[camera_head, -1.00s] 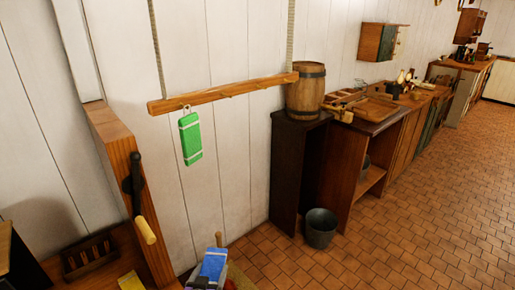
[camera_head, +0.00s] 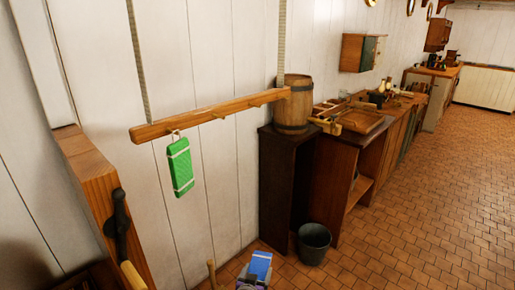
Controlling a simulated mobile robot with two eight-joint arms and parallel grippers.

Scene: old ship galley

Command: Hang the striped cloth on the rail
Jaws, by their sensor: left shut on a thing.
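The rail (camera_head: 205,116) is a wooden bar with pegs, hung on two ropes in front of the white plank wall. A green cloth (camera_head: 181,168) with pale stripes hangs by a loop near the rail's left end. My left gripper (camera_head: 252,283) is at the bottom edge, mostly cut off by the frame. It is shut on a blue cloth (camera_head: 260,266) with a white stripe, which shows below the rail in the picture and apart from it. The lower part of this cloth is hidden. My right gripper is not in view.
A barrel (camera_head: 292,104) stands on a dark cabinet (camera_head: 285,185) by the rail's right end. A metal bucket (camera_head: 313,243) is on the floor before it. A wooden post (camera_head: 95,190) with a black-handled fitting stands at left. The tiled floor at right is clear.

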